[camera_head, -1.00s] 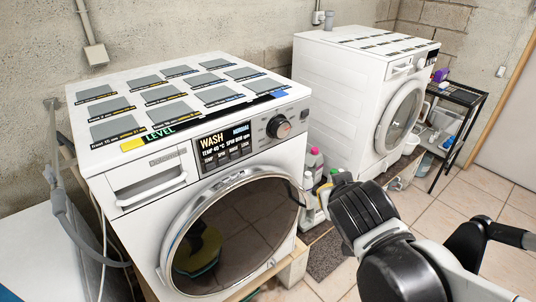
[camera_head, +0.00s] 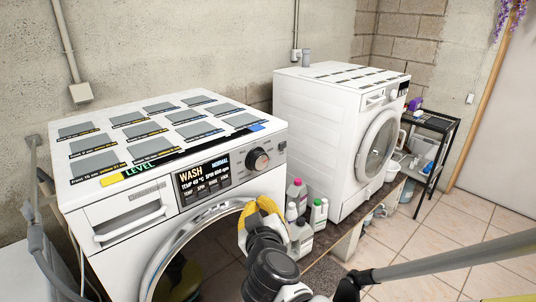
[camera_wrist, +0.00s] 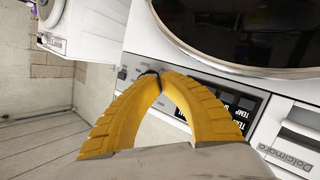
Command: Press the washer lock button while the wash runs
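The near white washer (camera_head: 95,215) has a control panel with a lit display (camera_head: 203,180) reading WASH, NORMAL. A row of small labelled buttons (camera_head: 206,188) sits along the display's lower part; which is the lock button I cannot read. A round dial (camera_head: 258,159) is to their right. My gripper (camera_head: 262,208) has yellow fingers and is in front of the washer, below the dial, by the upper right door rim. In the wrist view the fingertips (camera_wrist: 158,76) meet, with nothing seen held. They cover part of the panel; the display (camera_wrist: 240,110) shows partly, turned sideways.
A second white machine (camera_head: 325,125) stands to the right, with bottles (camera_head: 298,195) between the two. A black shelf rack (camera_head: 432,150) is farther right. The tiled floor (camera_head: 430,235) at right is mostly clear. The round door (camera_wrist: 245,30) is close in the wrist view.

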